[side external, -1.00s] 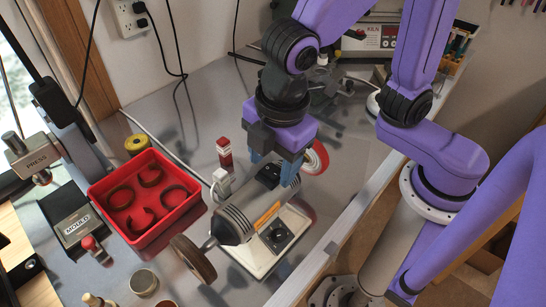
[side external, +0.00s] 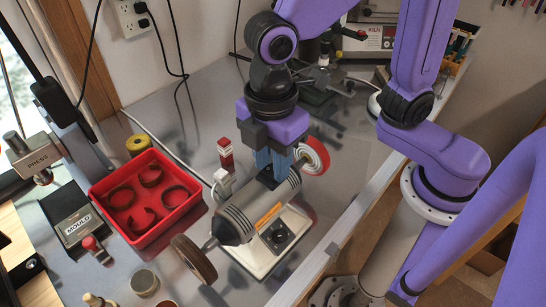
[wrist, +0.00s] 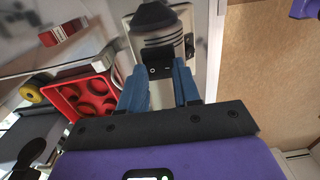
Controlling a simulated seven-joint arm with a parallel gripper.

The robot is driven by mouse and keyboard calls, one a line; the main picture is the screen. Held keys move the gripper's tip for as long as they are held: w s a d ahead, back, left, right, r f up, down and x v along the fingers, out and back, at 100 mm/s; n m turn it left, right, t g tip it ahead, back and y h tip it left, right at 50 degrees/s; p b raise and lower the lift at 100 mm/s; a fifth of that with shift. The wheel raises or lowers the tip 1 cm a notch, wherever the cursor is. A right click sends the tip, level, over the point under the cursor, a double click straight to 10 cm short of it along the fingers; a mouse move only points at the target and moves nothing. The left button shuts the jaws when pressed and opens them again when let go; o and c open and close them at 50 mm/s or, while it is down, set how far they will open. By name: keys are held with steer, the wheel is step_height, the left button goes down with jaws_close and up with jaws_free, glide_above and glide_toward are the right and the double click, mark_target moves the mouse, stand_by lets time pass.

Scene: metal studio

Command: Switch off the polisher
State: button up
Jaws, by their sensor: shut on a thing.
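The polisher (side external: 235,224) is a grey ribbed motor on a pale base (side external: 256,262) with a black dial (side external: 278,236). It has a brown wheel (side external: 194,259) at its near end and a red-rimmed wheel (side external: 316,154) at its far end. My gripper (side external: 273,175) points down at the top of the motor, with its blue fingers at the black switch box. In the wrist view the fingers of my gripper (wrist: 158,88) stand either side of this switch box (wrist: 154,72), which has white marks. The fingertip contact is partly hidden.
A red tray (side external: 178,217) with dark rings stands left of the polisher. A red-and-white block (side external: 225,154) stands behind it. The mould (side external: 75,222) and press (side external: 35,155) are at the left, and the kiln (side external: 368,42) at the back. The bench front edge runs close on the right.

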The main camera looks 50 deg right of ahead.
mark_target(271, 170)
steer(key=o, duration=1.1)
steer(key=shift+c, duration=0.2)
step_height(271, 170, up, 18)
steer(key=shift+f, duration=0.25)
steer(key=shift+w, duration=0.1)
steer(key=s+d+f+m, duration=0.2)
steer(key=s+d+f, duration=0.2)
steer(key=d+f, duration=0.5)
steer(key=s+d+f+m, duration=0.3)
steer(key=d+f, duration=0.7)
steer(key=shift+s+d+f, duration=0.15)
steer(key=shift+s, duration=0.25)
